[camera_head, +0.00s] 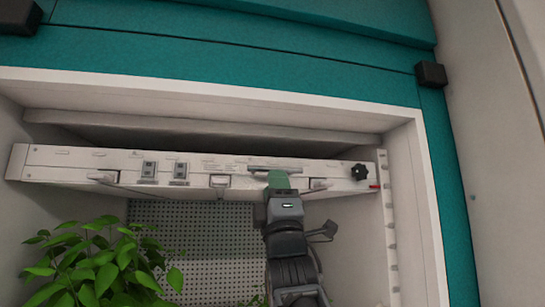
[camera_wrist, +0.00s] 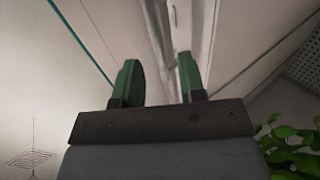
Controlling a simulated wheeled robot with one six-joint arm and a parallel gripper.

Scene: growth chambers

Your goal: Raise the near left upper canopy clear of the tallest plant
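The upper canopy (camera_head: 75,165) is a white panel with switches, latches and a black knob (camera_head: 360,172), spanning the chamber. A grey bar handle (camera_head: 282,169) sits at the middle of its front face. In the wrist view the fingers of my gripper (camera_wrist: 160,80) stand apart.
A slotted white post (camera_head: 389,225) stands at the canopy's right end, with a red marker (camera_head: 375,186) beside it. A grey shelf or ceiling panel (camera_head: 200,130) lies just above the canopy. The white chamber frame (camera_head: 412,170) bounds the right side. Perforated panel (camera_head: 190,235) forms the back.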

